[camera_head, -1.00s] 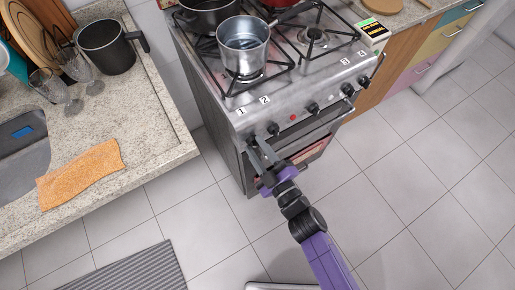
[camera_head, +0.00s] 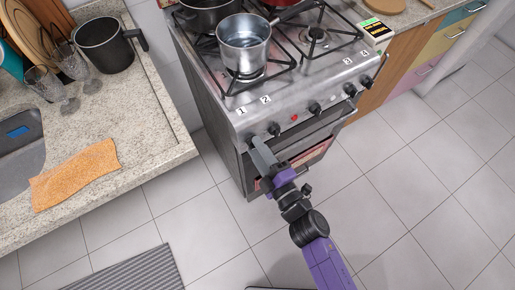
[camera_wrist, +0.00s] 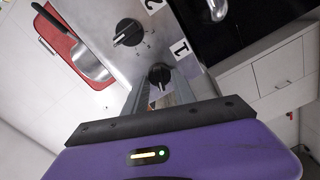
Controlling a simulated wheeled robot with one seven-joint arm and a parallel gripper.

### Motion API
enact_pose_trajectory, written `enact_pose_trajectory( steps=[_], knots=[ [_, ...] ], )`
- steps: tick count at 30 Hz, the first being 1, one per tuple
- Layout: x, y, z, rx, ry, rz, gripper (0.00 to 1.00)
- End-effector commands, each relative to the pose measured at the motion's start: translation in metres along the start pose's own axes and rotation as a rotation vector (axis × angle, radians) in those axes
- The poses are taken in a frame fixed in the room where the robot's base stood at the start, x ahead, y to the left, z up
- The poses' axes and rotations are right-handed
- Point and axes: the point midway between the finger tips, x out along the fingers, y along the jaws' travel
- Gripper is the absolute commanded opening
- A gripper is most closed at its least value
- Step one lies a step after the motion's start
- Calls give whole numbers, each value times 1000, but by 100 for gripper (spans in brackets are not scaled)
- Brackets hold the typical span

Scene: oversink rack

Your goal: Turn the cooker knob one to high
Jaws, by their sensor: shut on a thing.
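The cooker (camera_head: 305,105) has a steel front panel with a row of black knobs. Knob one (camera_wrist: 160,75) is beside the "1" label in the wrist view, between the tips of my gripper's fingers (camera_wrist: 160,84). My gripper is shut on it. In the head view my gripper (camera_head: 262,148) reaches the left end of the panel and hides most of knob one. Knob one's pointer direction is hard to make out. Knob two (camera_wrist: 128,33) stands free beside it and also shows in the head view (camera_head: 274,129).
A steel pot (camera_head: 244,42) stands on the front left burner. The oven door handle (camera_head: 318,138) runs close below the knobs. A counter with an orange cloth (camera_head: 75,174) is at the left. The tiled floor (camera_head: 410,190) is clear at the right.

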Motion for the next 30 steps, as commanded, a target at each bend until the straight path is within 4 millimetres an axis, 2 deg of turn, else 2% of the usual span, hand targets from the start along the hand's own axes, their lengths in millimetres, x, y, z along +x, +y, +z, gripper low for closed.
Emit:
enact_pose_trajectory(
  steps=[9,10,12,13,23,26,30],
  knots=[
    [-1,-2,0,-1,0,-3,0],
    [-1,-2,0,-1,0,-3,36],
    [-1,-1,0,0,1,-3,49],
    [-1,-1,0,0,1,-2,52],
    [-2,-1,0,0,0,-1,52],
    [-11,-2,1,-1,-1,-2,52],
    [-33,-2,1,-1,-1,-3,52]
  ],
)
